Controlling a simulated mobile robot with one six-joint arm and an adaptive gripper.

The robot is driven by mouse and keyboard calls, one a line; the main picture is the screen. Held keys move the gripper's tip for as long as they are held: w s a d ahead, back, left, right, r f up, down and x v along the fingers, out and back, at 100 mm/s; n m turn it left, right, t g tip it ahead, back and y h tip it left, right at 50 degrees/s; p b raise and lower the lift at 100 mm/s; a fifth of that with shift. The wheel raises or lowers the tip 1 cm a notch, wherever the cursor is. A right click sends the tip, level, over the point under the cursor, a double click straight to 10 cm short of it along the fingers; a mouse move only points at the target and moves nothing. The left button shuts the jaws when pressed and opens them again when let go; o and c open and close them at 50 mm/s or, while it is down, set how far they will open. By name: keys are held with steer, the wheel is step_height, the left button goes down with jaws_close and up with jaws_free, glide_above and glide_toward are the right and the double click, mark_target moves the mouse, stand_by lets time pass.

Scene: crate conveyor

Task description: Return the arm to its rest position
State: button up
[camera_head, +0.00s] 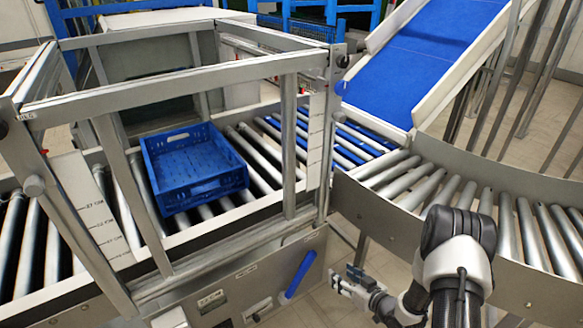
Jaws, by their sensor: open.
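My gripper (350,283) shows at the lower middle of the head view, in front of the conveyor's side panel. It is open and holds nothing that I can see. My arm (458,250) is bent, with its dark elbow raised at the lower right and the gripper low to the left of it. The gripper is apart from the blue crate (195,168), which sits on the rollers inside the metal frame.
A metal frame (180,78) surrounds the crate's roller section. A curved roller conveyor (470,195) runs close behind my arm on the right. A blue belt ramp (430,55) rises at the back. A blue handle (300,273) sits on the panel left of my gripper. Floor shows below it.

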steer(key=w+d+r+g+h, duration=0.1)
steer(key=w+d+r+h, duration=0.1)
steer(key=r, duration=0.6)
steer(key=w+d+r+h, duration=0.1)
steer(key=d+r+h, duration=0.2)
steer(key=r, duration=0.4)
steer(key=s+r+m+g+h, duration=0.1)
steer(key=s+r, duration=0.2)
steer(key=r, duration=0.4)
steer(key=s+r+m+g+h, duration=0.1)
steer(key=s+r, duration=0.3)
steer(key=r, duration=0.3)
steer(key=s+a+r+g, duration=0.1)
steer(key=s+a+r, duration=0.1)
steer(key=s, duration=0.7)
steer(key=s+a+r+m+g, duration=0.1)
steer(key=s+a+r, duration=0.2)
steer(key=s, duration=0.7)
steer(key=s+a+r+m+g, duration=0.1)
steer(key=s+a+r+g, duration=0.1)
steer(key=s, duration=0.8)
steer(key=shift+s+a+r+y, duration=0.15)
steer(key=shift+a+r+y, duration=0.15)
steer(key=shift+r, duration=0.45)
